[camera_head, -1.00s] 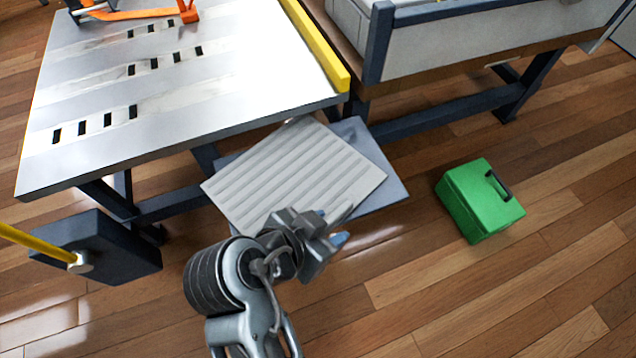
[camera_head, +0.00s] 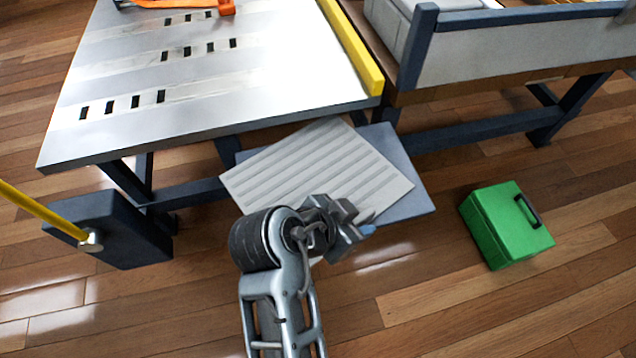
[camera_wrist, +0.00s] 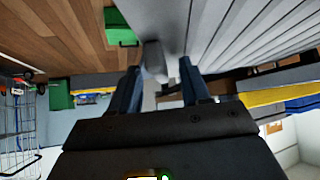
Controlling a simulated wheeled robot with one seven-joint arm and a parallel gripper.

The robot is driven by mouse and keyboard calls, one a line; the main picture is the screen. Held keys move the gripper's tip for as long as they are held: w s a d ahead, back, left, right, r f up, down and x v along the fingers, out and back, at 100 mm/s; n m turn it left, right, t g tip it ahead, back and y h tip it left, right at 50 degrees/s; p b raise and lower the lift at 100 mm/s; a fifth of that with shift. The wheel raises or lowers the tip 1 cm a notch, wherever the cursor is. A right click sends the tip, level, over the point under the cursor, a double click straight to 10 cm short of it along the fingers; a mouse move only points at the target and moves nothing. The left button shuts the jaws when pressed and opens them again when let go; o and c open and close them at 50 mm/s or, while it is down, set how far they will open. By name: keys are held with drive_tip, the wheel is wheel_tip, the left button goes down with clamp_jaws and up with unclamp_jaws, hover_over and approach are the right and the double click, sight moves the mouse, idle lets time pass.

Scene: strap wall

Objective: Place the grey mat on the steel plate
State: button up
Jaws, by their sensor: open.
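The grey mat (camera_head: 312,170) is a ribbed rectangular sheet. In the head view it lies at an angle over a blue-grey board (camera_head: 405,208), beside the near edge of the steel plate. In the wrist view the mat (camera_wrist: 255,35) fills the upper right. The steel plate (camera_head: 235,75) is a large bright slotted top at upper left. My gripper (camera_head: 362,230) is at the mat's near right edge. In the wrist view my gripper (camera_wrist: 157,85) is open, with a small grey block (camera_wrist: 154,60) showing between its fingers; whether they touch it is unclear.
A yellow bar (camera_head: 352,48) runs along the steel plate's right edge. A green box (camera_head: 506,225) stands on the floor at right. A dark block with a yellow pole (camera_head: 110,230) is at left. Wooden floor is clear at lower right.

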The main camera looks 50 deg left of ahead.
drive_tip(key=shift+c, duration=0.5)
clamp_jaws()
drive_tip(key=shift+r, duration=0.15)
